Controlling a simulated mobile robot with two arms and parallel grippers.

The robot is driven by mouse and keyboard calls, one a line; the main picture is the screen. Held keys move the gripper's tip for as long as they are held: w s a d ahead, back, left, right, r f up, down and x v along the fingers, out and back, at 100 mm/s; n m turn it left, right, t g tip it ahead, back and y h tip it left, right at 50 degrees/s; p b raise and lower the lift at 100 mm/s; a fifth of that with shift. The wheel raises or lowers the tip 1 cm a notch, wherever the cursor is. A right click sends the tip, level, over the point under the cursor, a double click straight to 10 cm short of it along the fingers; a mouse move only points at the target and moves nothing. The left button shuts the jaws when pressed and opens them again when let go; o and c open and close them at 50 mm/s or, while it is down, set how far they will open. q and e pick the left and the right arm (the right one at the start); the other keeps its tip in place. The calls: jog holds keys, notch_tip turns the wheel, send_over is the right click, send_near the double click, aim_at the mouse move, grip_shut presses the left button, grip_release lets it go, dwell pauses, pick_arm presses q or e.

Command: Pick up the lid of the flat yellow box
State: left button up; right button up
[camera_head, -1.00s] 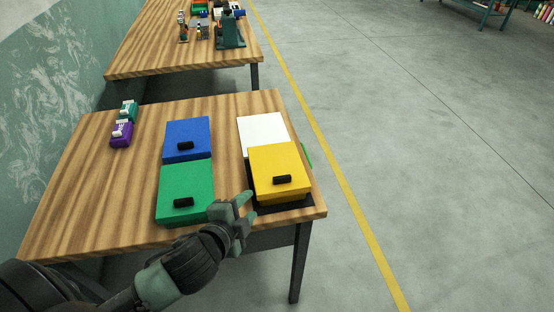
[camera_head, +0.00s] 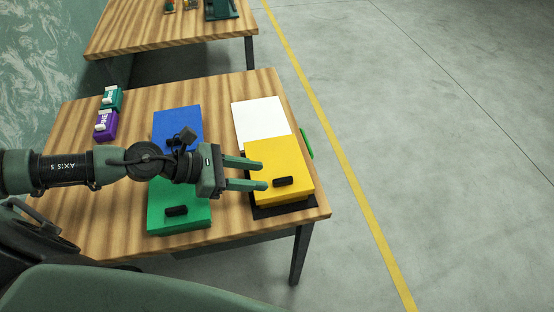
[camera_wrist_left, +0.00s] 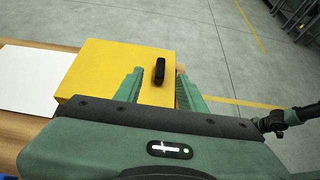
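The flat yellow box (camera_head: 275,172) stands at the right front of the near table, on a black mat (camera_head: 285,209). Its lid has a black handle (camera_head: 283,182) near the front edge. My left gripper (camera_head: 264,174) is open above the lid, its two fingers pointing right toward the handle. In the left wrist view the yellow box (camera_wrist_left: 105,68) lies beneath the fingers. The handle (camera_wrist_left: 160,71) stands between the open fingers (camera_wrist_left: 158,82), apart from both. My right gripper is not in view.
A green box (camera_head: 178,218) and a blue box (camera_head: 177,122) stand left of the yellow one, partly behind my arm. A white panel (camera_head: 260,118) lies behind it. Purple (camera_head: 105,126) and teal (camera_head: 112,99) items stand at the far left. A second table (camera_head: 160,33) is beyond.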

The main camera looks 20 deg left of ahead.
aim_at(282, 179)
pick_arm(q)
jog(key=shift+w+d, duration=0.2)
jog(key=shift+d, duration=0.1)
jog(key=shift+w+d+f+p, duration=0.1)
jog(key=shift+f+p, duration=0.05)
jog(key=shift+p, duration=0.15)
jog(key=p+x, duration=0.4)
jog(key=x, duration=0.1)
jog(key=shift+d+f, duration=0.15)
jog(key=shift+f, duration=0.15)
grip_shut()
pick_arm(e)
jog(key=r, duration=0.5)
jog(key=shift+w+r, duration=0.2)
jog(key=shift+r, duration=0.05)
